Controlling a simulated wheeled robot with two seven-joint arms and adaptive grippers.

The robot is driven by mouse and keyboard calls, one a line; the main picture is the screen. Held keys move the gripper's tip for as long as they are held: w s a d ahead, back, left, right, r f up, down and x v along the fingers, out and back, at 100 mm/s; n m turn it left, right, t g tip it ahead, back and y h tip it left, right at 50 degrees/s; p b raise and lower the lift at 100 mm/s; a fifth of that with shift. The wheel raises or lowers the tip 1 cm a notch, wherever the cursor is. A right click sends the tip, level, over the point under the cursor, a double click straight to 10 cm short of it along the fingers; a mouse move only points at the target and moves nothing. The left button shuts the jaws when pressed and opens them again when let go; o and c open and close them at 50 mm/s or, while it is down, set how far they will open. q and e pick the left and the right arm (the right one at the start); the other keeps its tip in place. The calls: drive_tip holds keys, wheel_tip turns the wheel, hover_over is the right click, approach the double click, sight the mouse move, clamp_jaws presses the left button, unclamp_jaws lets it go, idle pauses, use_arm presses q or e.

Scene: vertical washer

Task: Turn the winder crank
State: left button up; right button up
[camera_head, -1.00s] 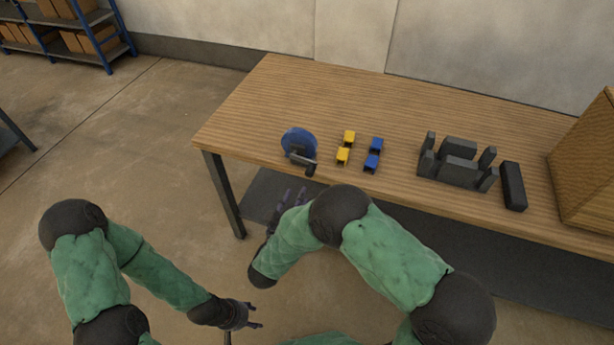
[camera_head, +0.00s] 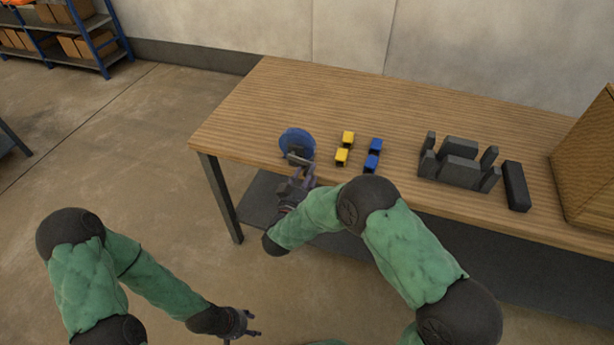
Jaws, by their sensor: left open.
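The winder (camera_head: 296,140) has a blue disc and stands near the front left part of the wooden table (camera_head: 400,105). Its dark crank (camera_head: 297,156) is on the front side, partly covered by my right gripper. My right gripper (camera_head: 305,172) is at the table's front edge, with its fingers reaching up to the crank. Whether the fingers touch or close on the crank is too small to tell. My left gripper (camera_head: 250,325) is open and empty, low over the floor, well away from the table.
A dark grey fixture (camera_head: 460,163), a black bar (camera_head: 516,186) and a wooden box (camera_head: 590,165) are further right. The table's back left is clear.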

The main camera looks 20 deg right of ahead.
clamp_jaws()
use_arm(q)
drive_tip(key=shift+s+r, duration=0.2)
drive_tip(key=shift+r, duration=0.05)
use_arm(e)
drive_tip(key=shift+r, duration=0.1)
idle(0.3)
